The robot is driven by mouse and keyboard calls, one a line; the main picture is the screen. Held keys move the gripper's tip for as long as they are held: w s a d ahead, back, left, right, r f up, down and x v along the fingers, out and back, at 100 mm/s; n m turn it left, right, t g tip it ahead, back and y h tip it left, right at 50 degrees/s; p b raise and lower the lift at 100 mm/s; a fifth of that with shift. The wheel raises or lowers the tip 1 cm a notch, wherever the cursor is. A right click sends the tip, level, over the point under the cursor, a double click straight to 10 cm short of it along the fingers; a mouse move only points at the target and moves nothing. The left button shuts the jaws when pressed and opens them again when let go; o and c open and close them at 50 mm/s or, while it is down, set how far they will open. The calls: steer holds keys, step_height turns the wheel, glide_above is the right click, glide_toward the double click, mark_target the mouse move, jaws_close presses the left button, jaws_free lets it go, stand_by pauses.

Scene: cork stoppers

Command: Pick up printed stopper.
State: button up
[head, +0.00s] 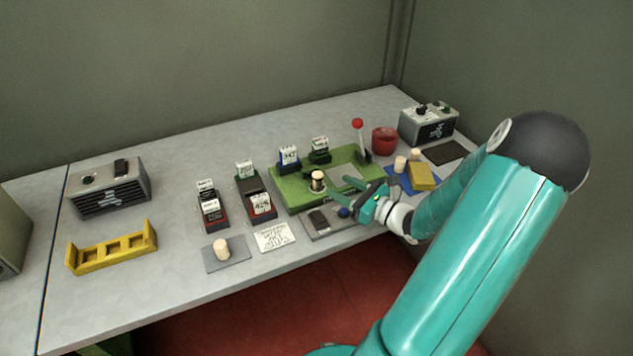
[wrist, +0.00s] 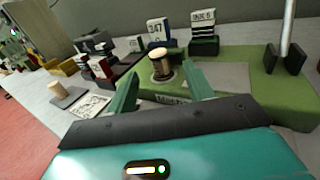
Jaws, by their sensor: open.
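A pale cork stopper (head: 317,175) stands upright in a short dark holder on the green base (head: 290,199). In the wrist view the stopper (wrist: 158,53) shows beyond and between my finger tips, with its pale top up. I cannot make out any print on it. My gripper (head: 340,193) is open and empty, just to the right of the stopper and apart from it. Both fingers (wrist: 160,82) point toward it in the wrist view. Another plain stopper (head: 221,249) stands on a grey mat at the front left.
Labelled ink blocks (head: 289,159) stand at the back of the green base. A red-knobbed lever (head: 358,124) rises at its right, near a red cup (head: 384,141). More stoppers (head: 400,163) and a yellow block (head: 421,177) sit on a blue mat. A yellow rack (head: 112,250) is far left.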

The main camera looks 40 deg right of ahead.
mark_target(322, 177)
steer(key=w, duration=0.3)
steer(key=w+a, duration=0.1)
steer(key=w, duration=0.4)
steer(key=shift+w+a+r, duration=0.1)
steer(key=shift+w+a, duration=0.2)
steer(key=shift+a, duration=0.1)
steer(key=c, duration=1.1)
steer(key=shift+r, duration=0.1)
